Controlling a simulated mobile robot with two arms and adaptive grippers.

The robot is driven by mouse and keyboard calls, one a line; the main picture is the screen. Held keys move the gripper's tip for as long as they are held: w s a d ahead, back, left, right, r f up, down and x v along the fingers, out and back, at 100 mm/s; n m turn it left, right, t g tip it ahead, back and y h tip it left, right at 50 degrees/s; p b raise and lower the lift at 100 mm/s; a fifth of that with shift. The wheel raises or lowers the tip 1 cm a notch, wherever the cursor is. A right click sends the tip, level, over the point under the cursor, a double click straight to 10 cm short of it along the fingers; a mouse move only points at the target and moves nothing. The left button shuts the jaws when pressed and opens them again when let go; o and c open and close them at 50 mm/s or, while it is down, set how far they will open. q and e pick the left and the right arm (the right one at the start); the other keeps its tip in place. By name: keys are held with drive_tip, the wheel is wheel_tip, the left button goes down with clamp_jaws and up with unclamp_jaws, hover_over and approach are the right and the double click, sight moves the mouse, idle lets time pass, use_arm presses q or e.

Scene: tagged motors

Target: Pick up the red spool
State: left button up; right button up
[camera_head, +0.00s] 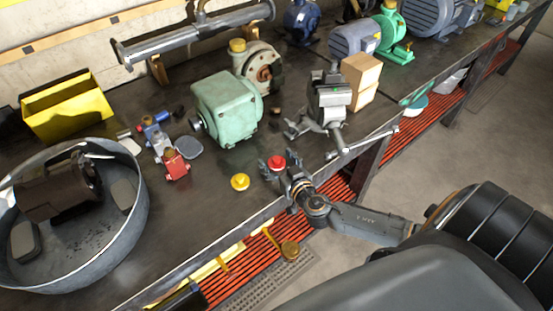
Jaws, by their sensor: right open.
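The red spool (277,162) is a small round red piece on the dark workbench top, close to its front edge. My right gripper (272,169) comes in from the right over the bench edge, with its fingers open around or just above the red spool. I cannot tell whether the fingers touch it. A yellow spool (240,182) of similar size stands on the bench to the left of the gripper. My left gripper is not in view.
A green motor (228,106) stands behind, and a bench vise (330,101) to the right. A large round metal tub (139,207) and a yellow bin (66,108) are at left. Small red and blue parts lie between. The bench's front edge (215,230) runs diagonally below the gripper.

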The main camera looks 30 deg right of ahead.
drive_tip(key=shift+w, duration=0.1)
drive_tip(key=c, duration=1)
drive_tip(key=shift+c, duration=0.2)
drive_tip(key=shift+r, duration=0.1)
